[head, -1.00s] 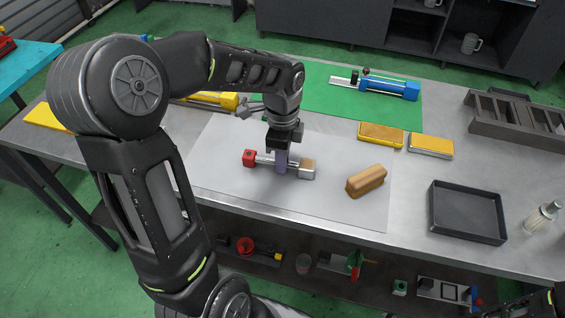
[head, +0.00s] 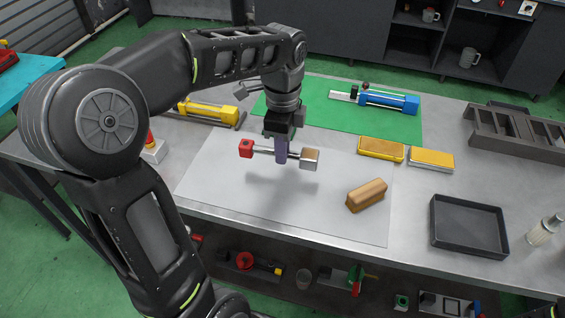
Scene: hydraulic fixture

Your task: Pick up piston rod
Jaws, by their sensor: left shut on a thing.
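The piston rod (head: 262,150) is a thin metal bar with a red block at its left end and a grey metal block with a brown top at its right end. My left gripper (head: 281,157) points down and is shut on the middle of the rod. The rod hangs level above the light grey mat (head: 230,190), with its shadow below it. The fingers cover the middle of the rod. My right gripper is not in view.
A tan wooden block (head: 366,194) lies on the mat to the right. Two yellow pads (head: 381,149) lie behind it. A blue cylinder (head: 388,101) rests on the green mat (head: 310,110). A yellow cylinder (head: 208,110) is behind left. An empty black tray (head: 468,246) stands at right.

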